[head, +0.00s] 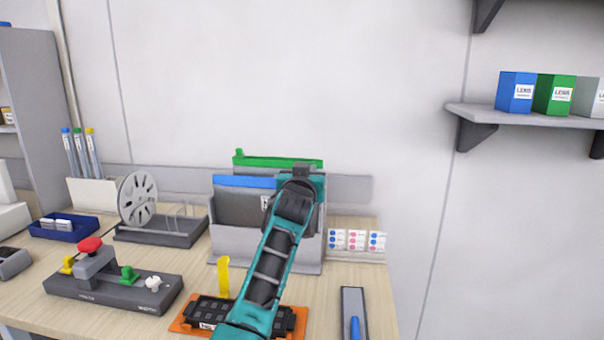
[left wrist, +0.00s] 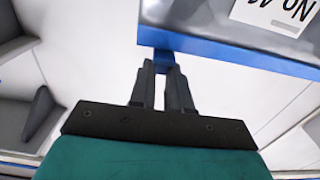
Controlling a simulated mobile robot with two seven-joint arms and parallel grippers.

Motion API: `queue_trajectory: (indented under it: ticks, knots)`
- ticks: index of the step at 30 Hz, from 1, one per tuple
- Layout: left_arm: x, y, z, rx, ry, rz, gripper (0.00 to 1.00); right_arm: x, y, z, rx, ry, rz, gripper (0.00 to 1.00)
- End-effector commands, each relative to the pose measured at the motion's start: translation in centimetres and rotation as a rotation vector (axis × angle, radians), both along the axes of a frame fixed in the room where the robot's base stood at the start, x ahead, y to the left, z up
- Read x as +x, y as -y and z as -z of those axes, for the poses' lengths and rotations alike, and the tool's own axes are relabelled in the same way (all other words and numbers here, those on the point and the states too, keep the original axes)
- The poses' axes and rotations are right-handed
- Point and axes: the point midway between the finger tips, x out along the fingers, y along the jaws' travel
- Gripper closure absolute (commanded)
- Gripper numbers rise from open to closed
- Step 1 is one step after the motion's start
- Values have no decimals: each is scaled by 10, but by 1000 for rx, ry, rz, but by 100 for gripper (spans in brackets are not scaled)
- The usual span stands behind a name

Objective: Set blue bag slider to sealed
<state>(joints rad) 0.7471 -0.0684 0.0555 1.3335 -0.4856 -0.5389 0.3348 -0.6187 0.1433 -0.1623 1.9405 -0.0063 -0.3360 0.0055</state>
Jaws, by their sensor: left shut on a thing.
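The blue bag (head: 243,181) stands in a grey holder, with its blue top strip running left to right. In the left wrist view, the bag's blue strip (left wrist: 235,52) crosses the top right, with a grey body and a white label beyond it. My left gripper (left wrist: 164,78) is shut on the small blue slider (left wrist: 163,57) at the strip's left end in that view. In the head view my teal arm reaches up to the strip's right part, and its wrist hides the fingers and the slider. My right gripper is not in view.
A green-topped bag (head: 275,161) stands behind the blue one. The grey holder (head: 226,241) surrounds the bags' lower part. A reel (head: 138,198) and a button box (head: 110,289) stand left; a label card stand (head: 357,241) is right. An orange tray (head: 183,325) lies in front.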

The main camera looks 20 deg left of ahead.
Motion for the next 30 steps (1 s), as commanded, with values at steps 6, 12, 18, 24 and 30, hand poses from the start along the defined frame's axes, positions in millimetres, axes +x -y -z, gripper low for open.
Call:
queue_trajectory:
  ticks: [6, 12, 18, 24, 30]
  knots:
    - [0, 1, 1, 0, -2, 0, 100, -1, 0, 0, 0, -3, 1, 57]
    - [0, 2, 1, 0, -2, 1, 100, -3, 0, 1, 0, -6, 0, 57]
    - [0, 2, 1, 0, -1, 1, 100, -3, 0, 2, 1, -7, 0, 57]
    - [0, 2, 1, 0, -1, 1, 64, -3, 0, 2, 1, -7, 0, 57]
    - [0, 2, 0, 0, -1, 0, 55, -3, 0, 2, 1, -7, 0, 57]
